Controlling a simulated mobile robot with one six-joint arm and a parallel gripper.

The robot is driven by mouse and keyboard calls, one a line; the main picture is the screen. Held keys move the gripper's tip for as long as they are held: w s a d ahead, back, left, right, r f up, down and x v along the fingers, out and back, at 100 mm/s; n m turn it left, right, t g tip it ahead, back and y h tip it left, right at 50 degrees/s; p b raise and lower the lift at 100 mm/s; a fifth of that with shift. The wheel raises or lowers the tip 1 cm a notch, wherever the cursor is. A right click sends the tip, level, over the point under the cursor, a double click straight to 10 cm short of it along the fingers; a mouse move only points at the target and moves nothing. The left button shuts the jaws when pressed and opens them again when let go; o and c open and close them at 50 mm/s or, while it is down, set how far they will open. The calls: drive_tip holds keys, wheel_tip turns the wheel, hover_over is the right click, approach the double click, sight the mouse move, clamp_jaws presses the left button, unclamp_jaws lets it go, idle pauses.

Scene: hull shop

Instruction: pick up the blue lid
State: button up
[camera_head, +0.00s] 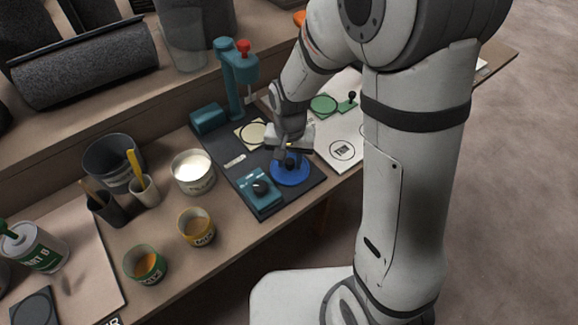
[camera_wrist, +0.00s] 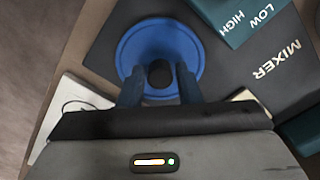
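The blue lid (camera_head: 291,177) is a round disc with a black knob, lying flat on the dark base of the mixer (camera_head: 262,186). In the wrist view the blue lid (camera_wrist: 191,40) is at the top centre, its knob (camera_wrist: 160,74) upright in the middle. My gripper (camera_head: 291,155) is directly above the lid. In the wrist view its two fingers stand on either side of the knob, with a small gap showing on each side. The gripper is open and holds nothing. Whether the fingertips touch the lid's disc cannot be told.
The mixer's teal column (camera_head: 234,85) with a red knob rises behind the lid. A teal control box (camera_head: 262,196) is close at its left. A white can (camera_head: 192,172) and a yellow cup (camera_head: 197,227) stand further left. A white sheet (camera_head: 345,120) lies to the right.

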drive_tip(key=c, duration=0.6)
drive_tip(key=shift+r, duration=0.1)
